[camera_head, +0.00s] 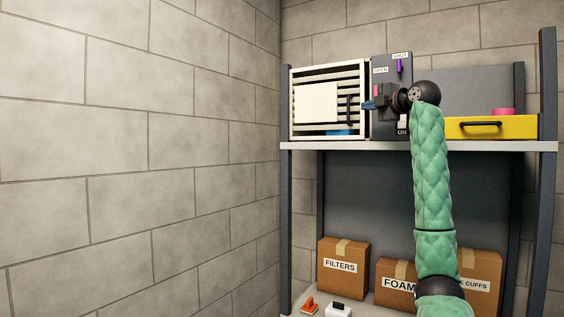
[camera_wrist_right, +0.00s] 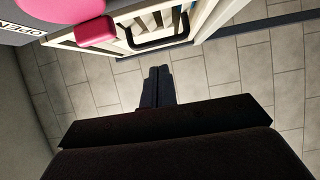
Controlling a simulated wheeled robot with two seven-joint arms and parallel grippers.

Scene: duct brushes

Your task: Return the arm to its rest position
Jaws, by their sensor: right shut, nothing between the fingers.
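My right arm, in a green quilted sleeve, reaches up from the lower right of the head view. My right gripper (camera_head: 370,104) is in front of the right side of the white louvred cabinet on the upper shelf, pointing left. In the right wrist view its fingers (camera_wrist_right: 157,84) are together with nothing between them, over the tiled floor. The louvred door (camera_head: 316,104) and its black handle (camera_head: 349,109) are just left of the gripper in the head view; the handle also shows in the wrist view (camera_wrist_right: 158,42). My left gripper is not in view.
A dark panel (camera_head: 379,65) beside the door bears a purple lever (camera_head: 398,64) and labels. A yellow drawer (camera_head: 515,127) stands right on the upper shelf (camera_head: 340,146). Boxes, including FILTERS (camera_head: 342,282), sit below. The left block wall is bare.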

